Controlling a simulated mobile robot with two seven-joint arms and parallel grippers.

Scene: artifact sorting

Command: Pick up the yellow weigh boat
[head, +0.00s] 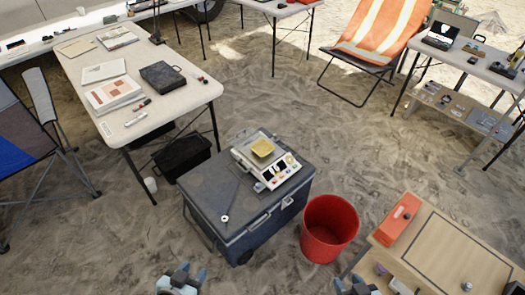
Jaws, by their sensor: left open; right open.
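The yellow weigh boat (262,148) sits on top of a white and grey scale (265,160). The scale stands on the lid of a dark grey cooler box (240,215) in the middle of the view. My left gripper (180,278) is at the bottom edge, in front of the cooler and well short of the weigh boat. My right gripper (355,286) is at the bottom edge further right, below the red bucket. Both grippers are open and empty, and only their upper parts show.
A red bucket (328,228) stands right of the cooler. A wooden table (445,250) with a red box (398,220) is at bottom right. A white table (150,115) with papers and a black case is at upper left.

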